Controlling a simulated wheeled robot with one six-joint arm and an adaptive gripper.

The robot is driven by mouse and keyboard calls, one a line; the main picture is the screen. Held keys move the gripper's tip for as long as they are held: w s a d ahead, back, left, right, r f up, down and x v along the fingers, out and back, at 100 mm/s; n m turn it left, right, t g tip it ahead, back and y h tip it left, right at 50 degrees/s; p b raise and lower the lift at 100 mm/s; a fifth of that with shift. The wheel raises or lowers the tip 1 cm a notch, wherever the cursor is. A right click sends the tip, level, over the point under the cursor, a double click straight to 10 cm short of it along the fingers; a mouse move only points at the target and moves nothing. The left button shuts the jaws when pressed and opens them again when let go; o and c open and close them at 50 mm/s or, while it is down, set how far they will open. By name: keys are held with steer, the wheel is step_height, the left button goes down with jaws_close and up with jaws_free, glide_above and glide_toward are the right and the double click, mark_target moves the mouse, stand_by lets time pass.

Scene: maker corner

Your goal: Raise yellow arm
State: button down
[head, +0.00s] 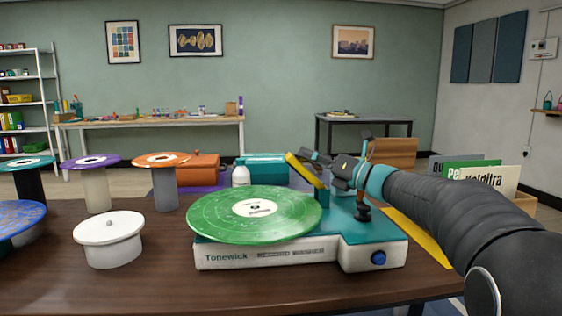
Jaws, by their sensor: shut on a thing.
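A white and teal record player (290,256) stands on the dark wooden table, with a green record (225,215) lying on its platter. The yellow arm (303,169) is tilted, its left end high above the record and its right end low by a teal post (322,197). My gripper (318,162) reaches in from the right and is shut on the yellow arm. The fingertips are small and partly hidden behind the arm, so the exact contact is hard to see.
A white lidded round container (108,240) stands left of the player. Several coloured discs on posts, such as the orange one (161,160), stand farther left. A white bottle (241,177) is behind the player. Record sleeves (490,182) stand in a crate at right.

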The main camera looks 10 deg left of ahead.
steer(key=shift+d, duration=0.2)
stand_by(0.3)
steer(key=c, duration=1.1)
jaws_free()
steer(key=shift+d+r, duration=0.1)
steer(key=shift+o, duration=0.2)
steer(key=v, duration=1.1)
steer(key=shift+s+d+f, duration=0.25)
steer(key=shift+d, duration=0.05)
